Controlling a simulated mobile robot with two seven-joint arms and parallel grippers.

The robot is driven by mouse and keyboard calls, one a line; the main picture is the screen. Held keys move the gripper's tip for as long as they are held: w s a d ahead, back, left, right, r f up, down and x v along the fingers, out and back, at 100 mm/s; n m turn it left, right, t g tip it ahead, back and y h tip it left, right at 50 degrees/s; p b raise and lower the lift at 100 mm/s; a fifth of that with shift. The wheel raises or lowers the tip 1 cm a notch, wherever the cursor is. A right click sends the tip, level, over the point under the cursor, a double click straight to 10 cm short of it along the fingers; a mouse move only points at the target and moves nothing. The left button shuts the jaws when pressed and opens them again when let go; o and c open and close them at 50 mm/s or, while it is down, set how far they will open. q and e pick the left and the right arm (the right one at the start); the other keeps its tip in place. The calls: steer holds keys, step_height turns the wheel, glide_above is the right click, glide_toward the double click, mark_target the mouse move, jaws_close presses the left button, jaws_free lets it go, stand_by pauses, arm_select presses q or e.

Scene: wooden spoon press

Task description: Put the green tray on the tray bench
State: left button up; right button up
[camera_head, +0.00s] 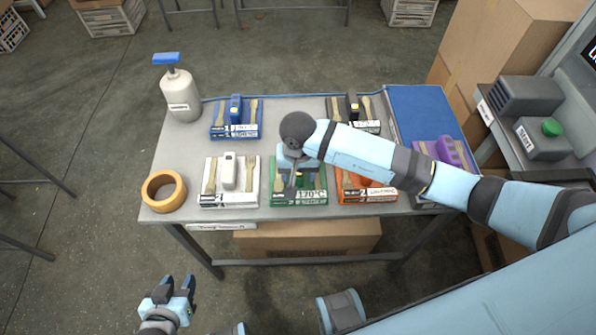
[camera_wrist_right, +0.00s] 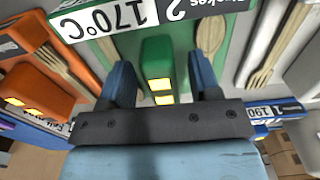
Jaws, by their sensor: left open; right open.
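The green tray (camera_head: 299,198), labelled 170°C, lies near the front middle of the grey table (camera_head: 245,136). It carries a green block handle and wooden utensils. My right gripper (camera_head: 298,178) is over this tray and hides part of it. In the right wrist view my right gripper (camera_wrist_right: 160,65) is open, with its fingers on either side of the green handle (camera_wrist_right: 157,60), apart from it as far as I can tell. My left gripper (camera_head: 178,283) is open and empty, low in front of the table. I cannot tell for sure which surface is the tray bench.
White (camera_head: 230,197), orange (camera_head: 366,191), blue (camera_head: 237,130) and purple (camera_head: 441,153) trays share the table. A white bottle (camera_head: 180,95) and a tape roll (camera_head: 164,191) stand at its left. A machine with a green button (camera_head: 543,138) stands at right.

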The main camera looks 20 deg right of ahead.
step_height(320, 180, up, 12)
stand_by(0.4)
stand_by(0.4)
